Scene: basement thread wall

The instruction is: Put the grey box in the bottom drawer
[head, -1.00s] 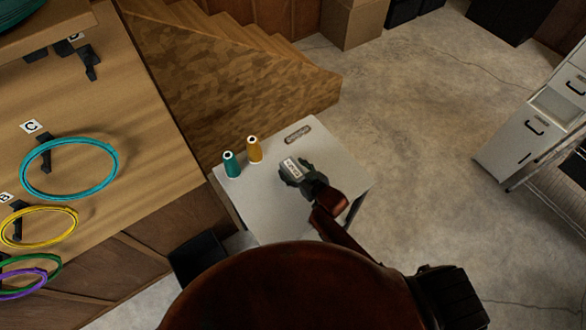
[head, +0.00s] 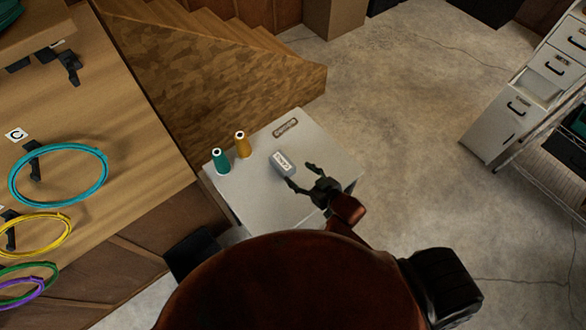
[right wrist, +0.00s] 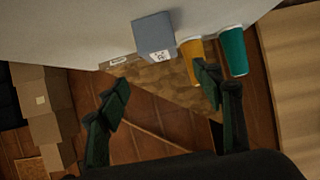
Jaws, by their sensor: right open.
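The grey box (head: 285,165) with a white label stands on a white table top (head: 265,205). It also shows in the right wrist view (right wrist: 153,36), ahead of the fingers. My right gripper (head: 299,175) is open and empty, on the near right side of the box. One fingertip is close to the box; I cannot tell whether it touches. The white drawer cabinet (head: 490,135) stands at the far right. Its low drawer appears pulled out, with an open top (head: 536,88) showing behind its handled front. My left gripper is not in view.
A teal thread cone (head: 221,161) and a yellow one (head: 242,145) stand left of the box. A brown label plate (head: 285,128) lies at the table's far edge. Wooden stairs (head: 230,75) rise behind. The concrete floor (head: 410,130) between table and cabinet is clear.

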